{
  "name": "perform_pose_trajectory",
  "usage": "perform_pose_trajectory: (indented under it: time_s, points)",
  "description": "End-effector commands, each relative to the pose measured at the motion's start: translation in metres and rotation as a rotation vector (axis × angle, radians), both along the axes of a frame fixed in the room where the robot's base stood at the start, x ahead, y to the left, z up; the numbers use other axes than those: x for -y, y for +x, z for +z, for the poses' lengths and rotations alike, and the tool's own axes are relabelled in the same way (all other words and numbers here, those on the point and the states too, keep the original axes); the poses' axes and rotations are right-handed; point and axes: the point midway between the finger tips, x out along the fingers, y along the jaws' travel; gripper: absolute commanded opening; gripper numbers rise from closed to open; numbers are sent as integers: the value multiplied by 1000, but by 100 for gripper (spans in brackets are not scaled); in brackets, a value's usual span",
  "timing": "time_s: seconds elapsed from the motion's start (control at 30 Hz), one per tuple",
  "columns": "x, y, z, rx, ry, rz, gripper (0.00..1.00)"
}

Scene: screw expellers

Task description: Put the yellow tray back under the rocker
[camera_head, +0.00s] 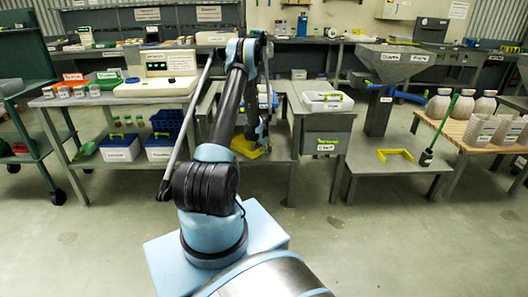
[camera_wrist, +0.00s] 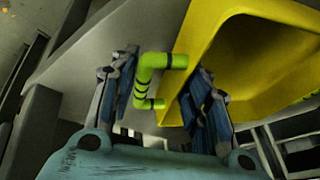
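The yellow tray (camera_head: 248,149) sits low on a grey bench behind my arm in the head view. In the wrist view the yellow tray (camera_wrist: 210,28) fills the upper right, with its hollow inside showing. A bright green handle (camera_wrist: 146,72) with dark bands sticks out from its near side. My gripper (camera_wrist: 160,105) is open, with one finger on each side of the handle; I cannot tell whether either finger touches it. In the head view my gripper (camera_head: 262,138) is small, beside the tray. I cannot make out the rocker, as my arm covers much of that spot.
A grey drawer unit (camera_head: 328,150) with a green-handled box on top stands right of the tray. Further right is a grey hopper stand (camera_head: 376,110) with a yellow U-shaped piece (camera_head: 395,155) at its base. A bench (camera_head: 110,101) stands left.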

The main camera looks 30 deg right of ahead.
Motion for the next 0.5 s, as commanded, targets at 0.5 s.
perform_pose_trajectory:
  time_s: [0.5]
  points:
    - [-2, -2, 7, 0, 0, 0, 57]
